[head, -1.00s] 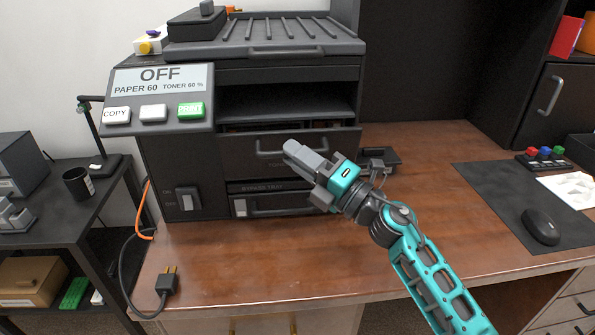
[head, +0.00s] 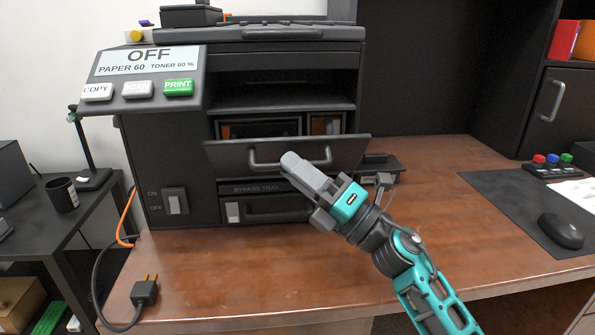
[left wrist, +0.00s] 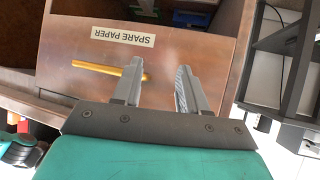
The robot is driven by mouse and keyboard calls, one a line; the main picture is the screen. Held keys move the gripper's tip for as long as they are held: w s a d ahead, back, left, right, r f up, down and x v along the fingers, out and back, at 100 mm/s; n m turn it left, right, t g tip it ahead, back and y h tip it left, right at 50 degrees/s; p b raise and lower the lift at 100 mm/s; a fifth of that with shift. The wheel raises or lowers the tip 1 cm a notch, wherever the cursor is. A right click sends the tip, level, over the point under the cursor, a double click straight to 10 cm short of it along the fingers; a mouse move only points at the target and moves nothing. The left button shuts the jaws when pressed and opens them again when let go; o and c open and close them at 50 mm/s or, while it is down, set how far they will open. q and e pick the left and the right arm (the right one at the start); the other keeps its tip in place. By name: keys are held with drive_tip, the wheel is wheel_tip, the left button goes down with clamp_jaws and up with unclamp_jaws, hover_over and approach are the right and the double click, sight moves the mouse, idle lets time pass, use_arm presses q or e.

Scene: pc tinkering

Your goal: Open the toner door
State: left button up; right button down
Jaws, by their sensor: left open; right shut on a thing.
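The black printer (head: 160,150) stands on the wooden desk, and its panel reads OFF, paper 60, toner 60 %. Its toner door (head: 222,160) is tilted outward at the top, with a dark opening behind it where framed parts (head: 260,128) show. My right gripper (head: 291,165) is at the door's handle (head: 262,164), shut on it; the fingers cover part of the bar. My left gripper (left wrist: 158,85) shows only in the left wrist view, open and empty, in front of a drawer labelled SPARE PAPER (left wrist: 123,37) with a yellow handle (left wrist: 105,70).
Below the door is the bypass tray (head: 275,207). A power switch (head: 175,201) is at the printer's lower left. An unplugged plug (head: 145,292) lies at the desk's front left. A mouse (head: 561,230) is at right.

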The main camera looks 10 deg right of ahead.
drive_tip(key=shift+f, duration=0.15)
drive_tip(key=c, duration=1.1)
unclamp_jaws()
drive_tip(key=v, duration=1.3)
